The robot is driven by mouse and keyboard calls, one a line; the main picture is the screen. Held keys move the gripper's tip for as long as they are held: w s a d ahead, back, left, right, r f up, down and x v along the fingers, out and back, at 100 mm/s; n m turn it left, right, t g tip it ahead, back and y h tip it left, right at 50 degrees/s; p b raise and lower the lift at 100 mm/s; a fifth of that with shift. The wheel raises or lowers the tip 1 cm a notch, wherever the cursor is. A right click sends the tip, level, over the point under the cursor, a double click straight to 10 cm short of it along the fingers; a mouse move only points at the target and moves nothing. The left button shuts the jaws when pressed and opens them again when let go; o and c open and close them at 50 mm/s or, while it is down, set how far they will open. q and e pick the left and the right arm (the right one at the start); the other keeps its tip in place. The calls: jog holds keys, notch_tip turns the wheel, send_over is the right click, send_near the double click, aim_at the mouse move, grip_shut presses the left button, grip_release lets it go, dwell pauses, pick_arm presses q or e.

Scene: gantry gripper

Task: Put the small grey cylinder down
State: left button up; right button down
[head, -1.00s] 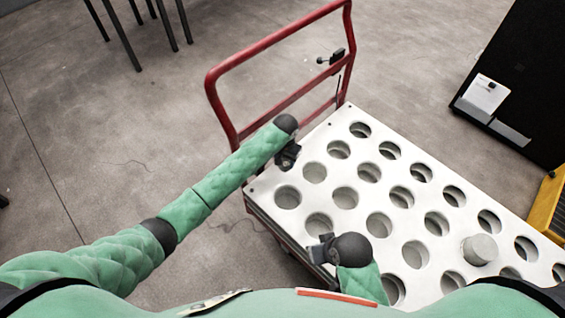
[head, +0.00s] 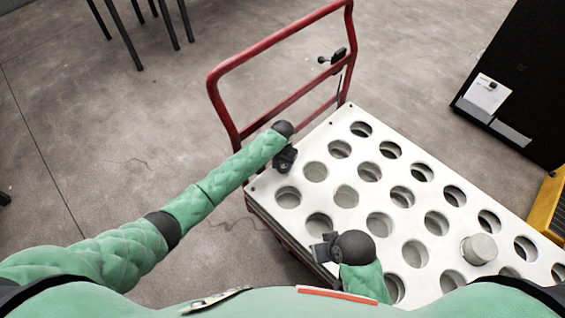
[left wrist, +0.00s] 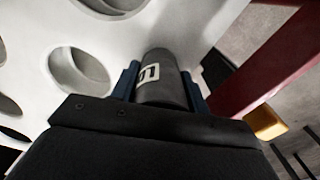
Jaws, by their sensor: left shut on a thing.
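My left gripper (head: 286,160) is at the far left corner of the white plate with round holes (head: 318,150), near the red handle. In the left wrist view its two blue fingers (left wrist: 163,85) are shut on the small grey cylinder (left wrist: 162,72), which is dark and has a white marking. In the head view the cylinder is hidden by the gripper and arm. The cylinder's far end shows against the plate (left wrist: 120,45); I cannot tell whether it touches. My right gripper (head: 322,248) is over the plate's near left edge; its jaws are unclear.
A lighter, larger cylinder (head: 479,249) sits in a hole at the right of the plate. Several holes look empty. The red handle (head: 222,108) rises behind my left gripper. A black cabinet (head: 520,80) and a yellow object (head: 551,208) stand at the right.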

pick_arm(q)
jog(key=o, duration=1.3)
pick_arm(e)
jog(key=shift+w, duration=0.1)
pick_arm(q)
notch_tip(320, 180, up, 12)
jog(key=shift+r, duration=0.1)
jog(key=s+d+f+t+h, duration=0.1)
jog(key=s+h, duration=0.1)
jog(key=s, duration=0.8)
jog(key=s+d+f+h, duration=0.1)
jog(key=s, duration=0.9)
jog(key=s+a+r+n+t, duration=0.1)
jog(key=s+a+r, duration=0.1)
jog(key=s+a, duration=0.4)
jog(key=s+a+r+n+t, duration=0.1)
jog(key=s+a, duration=0.5)
jog(key=s, duration=0.6)
notch_tip(320, 180, up, 3)
jog(key=shift+s+f+n, duration=0.15)
jog(key=shift+s+n, duration=0.05)
jog(key=shift+n, duration=0.3)
pick_arm(e)
jog(key=shift+w+a+f, duration=0.15)
jog(key=shift+a+f, duration=0.15)
jog(key=shift+a, duration=0.05)
